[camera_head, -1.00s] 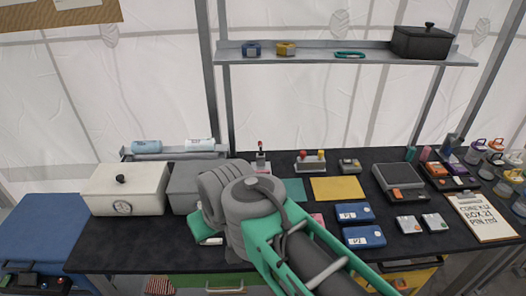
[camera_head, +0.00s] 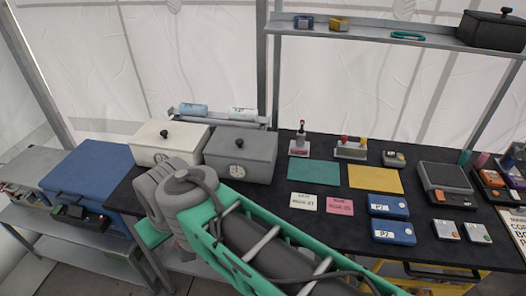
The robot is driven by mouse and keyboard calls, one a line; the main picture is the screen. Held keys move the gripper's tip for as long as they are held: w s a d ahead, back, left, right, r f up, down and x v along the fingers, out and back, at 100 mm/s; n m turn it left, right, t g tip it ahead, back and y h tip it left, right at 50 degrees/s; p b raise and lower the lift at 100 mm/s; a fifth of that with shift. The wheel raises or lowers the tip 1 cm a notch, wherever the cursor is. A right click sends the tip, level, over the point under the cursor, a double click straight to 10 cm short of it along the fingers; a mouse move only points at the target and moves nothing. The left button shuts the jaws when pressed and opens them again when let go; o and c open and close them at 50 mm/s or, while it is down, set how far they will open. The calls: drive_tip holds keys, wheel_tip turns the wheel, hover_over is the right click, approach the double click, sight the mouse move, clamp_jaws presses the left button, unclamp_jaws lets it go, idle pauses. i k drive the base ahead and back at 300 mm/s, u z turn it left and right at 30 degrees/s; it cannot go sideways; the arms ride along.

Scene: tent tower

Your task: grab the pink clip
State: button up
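I cannot make out a pink clip for certain. A small upright pink item (camera_head: 481,160) stands at the right of the black table, beside a teal one; it is too small to identify. A flat pink card (camera_head: 340,206) with writing lies near the table's middle. Clip-like rings in blue (camera_head: 303,22), yellow (camera_head: 339,24) and green (camera_head: 407,36) sit on the high shelf. My arm, grey and green, reaches across the front left of the table. My gripper's fingers do not show.
The black table (camera_head: 410,154) holds a white box (camera_head: 168,146), a grey box (camera_head: 240,150), green and yellow mats, blue cases (camera_head: 388,206) and a scale (camera_head: 445,178). A blue cooler (camera_head: 88,172) stands at left.

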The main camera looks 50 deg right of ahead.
sight(293, 150)
drive_tip(key=u, duration=0.05)
drive_tip(key=k, duration=0.75)
drive_tip(key=z, duration=1.5)
drive_tip(key=i, duration=0.5)
